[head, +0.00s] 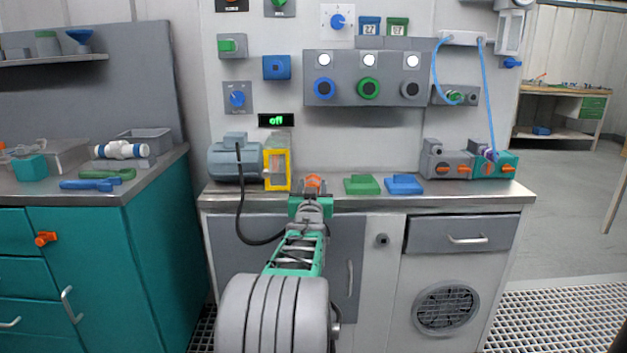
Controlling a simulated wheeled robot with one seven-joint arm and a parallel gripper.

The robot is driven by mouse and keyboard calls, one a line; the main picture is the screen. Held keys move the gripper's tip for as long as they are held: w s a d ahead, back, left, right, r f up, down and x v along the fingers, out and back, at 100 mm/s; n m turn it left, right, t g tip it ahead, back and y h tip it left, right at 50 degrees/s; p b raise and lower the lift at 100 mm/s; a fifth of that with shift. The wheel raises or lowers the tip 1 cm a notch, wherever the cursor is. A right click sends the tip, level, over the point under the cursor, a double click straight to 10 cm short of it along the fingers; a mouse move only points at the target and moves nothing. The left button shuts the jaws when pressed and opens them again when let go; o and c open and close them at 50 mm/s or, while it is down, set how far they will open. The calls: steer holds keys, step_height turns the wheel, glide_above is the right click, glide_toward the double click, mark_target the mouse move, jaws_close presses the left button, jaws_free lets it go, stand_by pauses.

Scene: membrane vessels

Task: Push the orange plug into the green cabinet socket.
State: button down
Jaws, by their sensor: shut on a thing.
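My gripper (312,196) is at the end of my arm, over the front edge of the bench. It is shut on the orange plug (313,182), which shows just beyond the fingers; the fingers themselves are small and partly hidden. A grey wall cabinet (340,66) hangs above the bench. It has three round sockets in a row, ringed blue, green and grey. The green socket (369,88) is the middle one, under a white lamp. The plug is well below it and to its left, apart from it.
A yellow frame (277,170) and a grey-blue motor (236,160) with a black cable stand left of my gripper. Green (362,185) and blue (404,185) blocks lie to its right. The wall below the cabinet is clear.

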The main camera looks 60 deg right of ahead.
steer(key=shift+s+a+f+b, duration=0.25)
steer(key=shift+a, duration=0.35)
steer(key=shift+s+a+f+b, duration=0.2)
steer(key=shift+s+a+b, duration=0.05)
steer(key=shift+a, duration=0.3)
step_height(320, 180, up, 2)
steer(key=shift+r+p, duration=0.15)
steer(key=shift+p, duration=1.1)
